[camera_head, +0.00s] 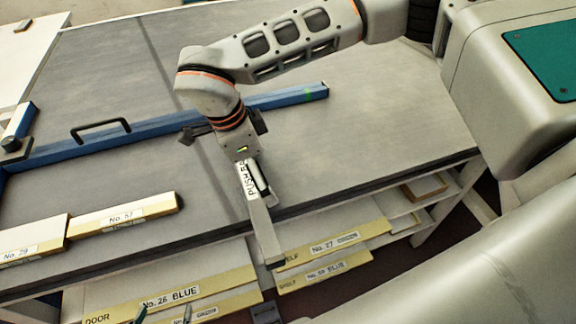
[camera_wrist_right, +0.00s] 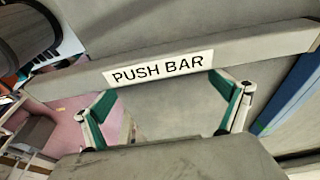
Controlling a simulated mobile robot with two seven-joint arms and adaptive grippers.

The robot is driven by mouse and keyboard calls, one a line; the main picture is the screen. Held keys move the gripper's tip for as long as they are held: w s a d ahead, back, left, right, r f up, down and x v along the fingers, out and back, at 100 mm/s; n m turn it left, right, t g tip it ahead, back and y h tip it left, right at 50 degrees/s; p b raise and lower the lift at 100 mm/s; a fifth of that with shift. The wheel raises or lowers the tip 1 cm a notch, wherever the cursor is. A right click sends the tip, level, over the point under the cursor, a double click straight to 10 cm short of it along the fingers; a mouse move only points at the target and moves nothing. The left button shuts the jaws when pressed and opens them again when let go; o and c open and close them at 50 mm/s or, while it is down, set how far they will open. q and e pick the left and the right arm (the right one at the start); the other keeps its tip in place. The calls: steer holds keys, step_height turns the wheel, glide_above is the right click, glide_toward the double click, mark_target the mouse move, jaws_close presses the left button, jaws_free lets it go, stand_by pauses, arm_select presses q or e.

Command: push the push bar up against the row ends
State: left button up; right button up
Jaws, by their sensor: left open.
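The push bar (camera_head: 266,225), a pale grey bar with a white "PUSH BAR" label, lies across the grey table near its front edge. The right wrist view shows the bar (camera_wrist_right: 245,47) in front of my right gripper (camera_wrist_right: 167,100), whose teal-padded fingers are spread apart. I cannot tell whether they touch it. The board marked No. 37 (camera_head: 90,222) ends left of the bar, with a gap between. My left gripper (camera_head: 163,314) is open at the bottom edge, only its fingertips showing.
A blue rail (camera_head: 215,113) with a black handle (camera_head: 100,127) crosses the table behind the boards. Another board, No. 29 (camera_head: 30,240), lies left of No. 37. Labelled yellow-edged boards, including No. 26 (camera_head: 215,285) and No. 27 (camera_head: 350,238), lie below the table's front edge.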

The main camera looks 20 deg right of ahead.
mark_target(206, 195)
steer(key=shift+w+a+b, duration=0.2)
steer(key=shift+a+b, duration=0.3)
steer(key=shift+a, duration=3.2)
steer(key=shift+w+a+b, duration=0.2)
steer(key=shift+a+b, duration=0.3)
steer(key=shift+a, duration=3.2)
steer(key=shift+d, duration=0.25)
steer(key=shift+d, duration=0.15)
steer(key=shift+d+p, duration=0.35)
steer(key=shift+d, duration=0.2)
